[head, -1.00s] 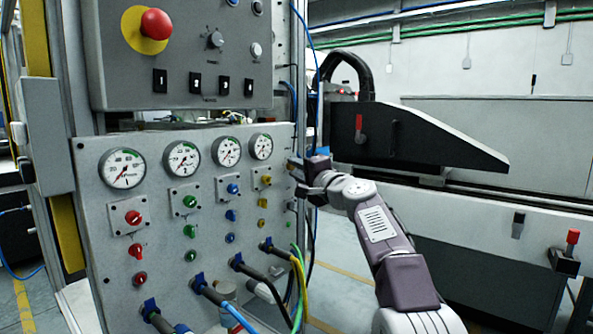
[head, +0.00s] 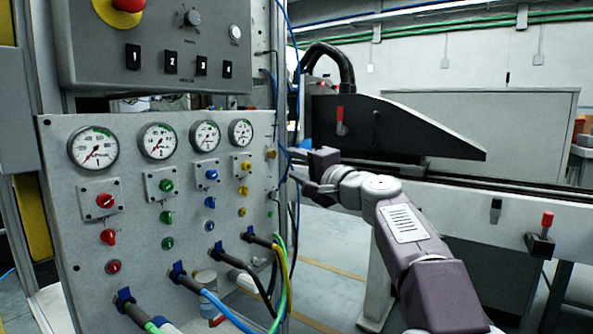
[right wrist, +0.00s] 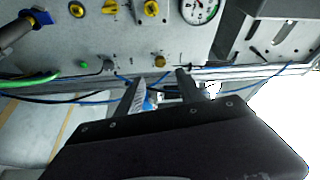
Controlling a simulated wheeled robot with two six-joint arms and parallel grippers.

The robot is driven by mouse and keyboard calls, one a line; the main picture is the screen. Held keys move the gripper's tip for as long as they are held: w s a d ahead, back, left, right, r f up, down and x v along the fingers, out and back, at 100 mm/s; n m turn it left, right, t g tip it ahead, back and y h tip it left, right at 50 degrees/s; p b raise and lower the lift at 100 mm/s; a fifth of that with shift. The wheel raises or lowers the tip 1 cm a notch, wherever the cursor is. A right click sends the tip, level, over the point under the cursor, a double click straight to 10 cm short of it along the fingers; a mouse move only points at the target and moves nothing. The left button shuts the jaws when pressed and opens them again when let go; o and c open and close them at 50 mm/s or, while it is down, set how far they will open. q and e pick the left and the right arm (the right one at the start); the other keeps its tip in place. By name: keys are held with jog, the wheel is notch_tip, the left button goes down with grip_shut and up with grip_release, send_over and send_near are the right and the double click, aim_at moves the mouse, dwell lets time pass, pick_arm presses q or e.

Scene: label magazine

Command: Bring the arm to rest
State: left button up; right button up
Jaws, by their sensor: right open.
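My right arm reaches in from the lower right of the head view. Its gripper (head: 298,170) is at the right edge of the grey gauge panel (head: 120,285), near the panel's side. In the right wrist view the two fingers (right wrist: 157,92) stand apart with nothing held between them. I cannot tell from these views exactly how far the fingertips are from the panel. My left gripper does not show.
The panel carries several round gauges (head: 157,141) and coloured knobs. Thick cables (head: 240,270) plug in along its bottom and hang forward. A control box (head: 155,45) sits above. A black machine guard (head: 390,128) stands behind my right arm. Open floor shows below the gripper.

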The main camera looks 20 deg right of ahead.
dwell(0.3)
jog(key=s+a+f+n+g+h, duration=0.15)
jog(key=f+g, duration=0.25)
jog(key=f, duration=1)
jog(key=s+a+f+n+g+h, duration=0.1)
jog(key=s+f+n+g, duration=0.15)
jog(key=f, duration=1.05)
jog(key=s+f+n+g+h, duration=0.3)
jog(key=s+f+n+g, duration=0.55)
jog(key=s+f, duration=1.5)
jog(key=s+r+g+p, duration=0.1)
jog(key=r+p, duration=2.5)
jog(key=p, duration=0.1)
jog(key=s+a+r+p, duration=0.1)
jog(key=s+r+p, duration=0.1)
jog(key=r+p, duration=2.5)
jog(key=shift+s+a+r+g+p, duration=0.2)
jog(key=shift+s+a+g+p, duration=0.15)
jog(key=shift+p, duration=0.45)
jog(key=shift+d+y, duration=0.1)
jog(key=shift+y, duration=0.15)
